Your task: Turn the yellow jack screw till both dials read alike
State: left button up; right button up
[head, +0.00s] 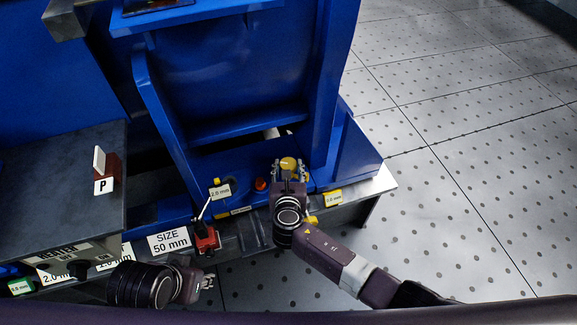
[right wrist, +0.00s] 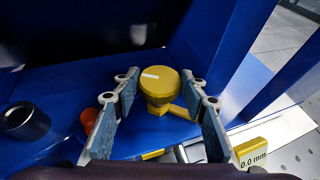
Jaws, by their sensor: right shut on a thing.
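The yellow jack screw (head: 288,163) has a round head with a white mark on top. It stands at the foot of the blue motor frame (head: 240,85). My right gripper (head: 289,172) reaches down over it. My left gripper (head: 207,283) hangs at the lower left, apart from the screw. Its small fingers do not show whether they are open. I cannot make out either dial.
A red and white lever device (head: 206,238) and an orange-red knob (head: 260,184) lie left of the screw. Tags read 2.0 mm (head: 220,192) and 0.0 mm (right wrist: 252,155). A grey bench (head: 60,190) stands left. Dotted floor on the right is clear.

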jog(key=o, duration=1.2)
jog(key=shift+c, duration=0.2)
jog(key=v, duration=1.2)
dwell(0.6)
